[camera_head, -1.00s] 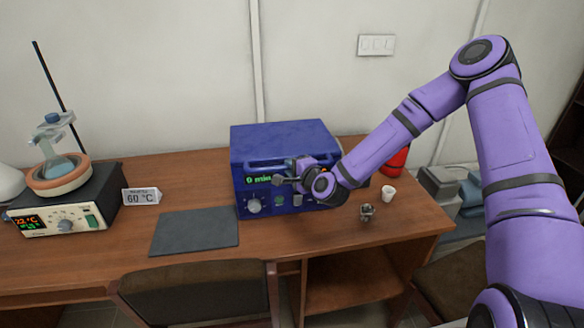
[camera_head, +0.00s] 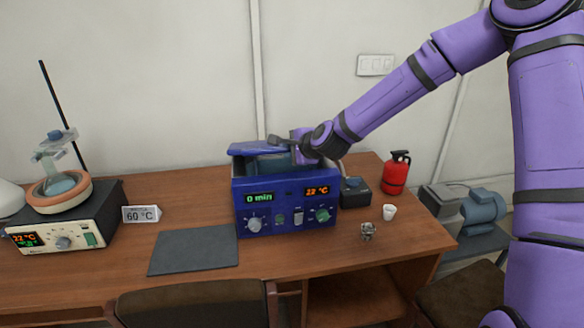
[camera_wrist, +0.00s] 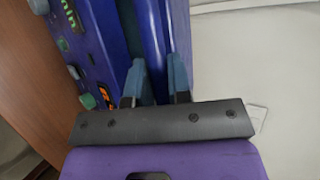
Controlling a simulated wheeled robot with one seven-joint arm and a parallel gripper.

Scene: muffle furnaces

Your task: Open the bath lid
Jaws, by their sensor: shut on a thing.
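The blue bath (camera_head: 262,222) stands on the wooden table, its front panel showing "0 min" and "22 °C". Its lid (camera_head: 246,148) is raised and tilted above the body, with an opening visible under it at the left front. My gripper (camera_head: 284,146) is at the raised lid, its fingers partly hidden by my wrist. In the wrist view, the two fingers (camera_wrist: 155,88) are shut on a blue edge of the lid (camera_wrist: 153,35). How far the lid tilts at the back cannot be told.
A dark mat (camera_head: 195,250) lies left of the bath. A rotary heater with flask (camera_head: 60,215) and a "60 °C" sign (camera_head: 141,214) are further left. A black box (camera_head: 355,192), a white cup (camera_head: 389,212), a small metal object (camera_head: 367,232) and a red extinguisher (camera_head: 396,175) are right.

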